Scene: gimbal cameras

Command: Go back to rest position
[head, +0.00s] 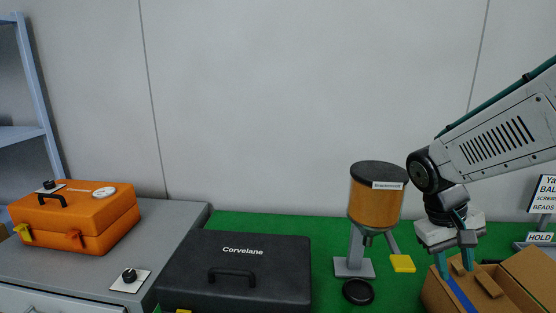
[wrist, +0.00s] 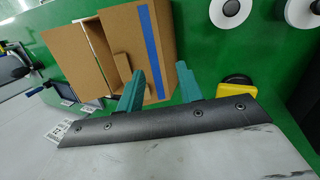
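My gripper (head: 455,264) hangs over the open cardboard box (head: 515,290) at the right of the head view, pointing down. In the wrist view its two teal fingers (wrist: 160,70) stand apart with nothing visible between them. The box, with a blue stripe and raised flaps, lies beyond the fingertips in the wrist view (wrist: 163,25). Whether the fingers touch the box is unclear. My arm reaches in from the right edge of the head view.
A dispenser (head: 376,195) with an orange body stands left of my gripper, a black disc (head: 358,291) before it. A black Corvelane case (head: 235,268) and an orange case (head: 75,217) stand further left. Signs (head: 543,195) stand at the right edge. The wall above is clear.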

